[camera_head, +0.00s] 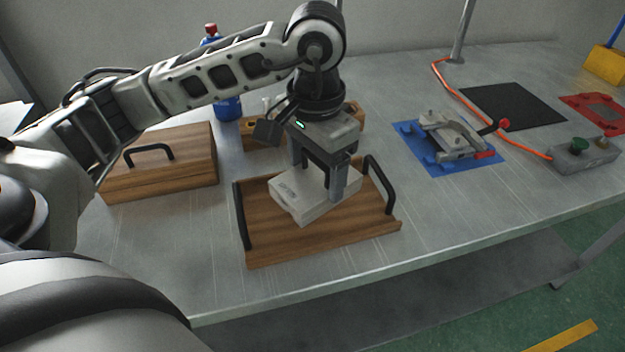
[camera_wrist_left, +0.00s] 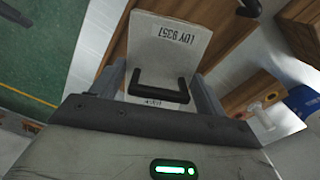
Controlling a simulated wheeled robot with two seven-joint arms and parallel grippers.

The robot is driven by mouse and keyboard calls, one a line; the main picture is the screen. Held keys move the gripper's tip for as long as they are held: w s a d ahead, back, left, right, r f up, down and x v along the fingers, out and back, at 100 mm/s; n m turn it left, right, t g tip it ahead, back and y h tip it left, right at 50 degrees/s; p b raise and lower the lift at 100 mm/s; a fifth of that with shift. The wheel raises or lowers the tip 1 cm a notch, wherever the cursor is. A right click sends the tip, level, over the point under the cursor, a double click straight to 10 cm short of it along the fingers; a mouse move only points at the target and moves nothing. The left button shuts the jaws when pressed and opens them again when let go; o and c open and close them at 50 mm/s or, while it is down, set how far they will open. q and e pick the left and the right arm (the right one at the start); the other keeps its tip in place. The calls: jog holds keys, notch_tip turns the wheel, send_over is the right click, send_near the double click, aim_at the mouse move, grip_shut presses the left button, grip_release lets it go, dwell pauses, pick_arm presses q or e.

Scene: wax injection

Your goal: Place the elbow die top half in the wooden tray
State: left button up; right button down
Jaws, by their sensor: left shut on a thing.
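The elbow die top half (camera_head: 300,201) is a pale grey block with a dark handle and printed lettering, also seen in the left wrist view (camera_wrist_left: 168,45). It is in or just above the wooden tray (camera_head: 300,247); I cannot tell whether it touches the tray floor. The tray has black handles at its left and right ends. My left gripper (camera_head: 325,178) points down over the tray and is shut on the die half. In the left wrist view its fingers (camera_wrist_left: 158,92) stand either side of the black handle. My right gripper is not in view.
A lidded wooden box (camera_head: 165,170) stands left of the tray. Behind are a blue bottle (camera_head: 228,108) and a wooden block (camera_head: 252,133). To the right, a clamp fixture (camera_head: 452,138) sits on a blue mat (camera_head: 465,166), with a black mat (camera_head: 512,106) beyond.

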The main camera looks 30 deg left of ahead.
aim_at(313, 174)
pick_arm(q)
jog(key=shift+w+a+f, duration=0.15)
jog(key=shift+a+f, duration=0.05)
jog(key=f, duration=0.3)
jog(key=shift+w+a+p, duration=0.1)
jog(key=shift+a+p, duration=0.1)
jog(key=shift+p, duration=0.2)
jog(key=shift+f, duration=0.5)
jog(key=o, duration=1.5)
jog(key=shift+o, duration=0.2)
notch_tip(313, 174, up, 12)
jog(key=shift+r, duration=0.15)
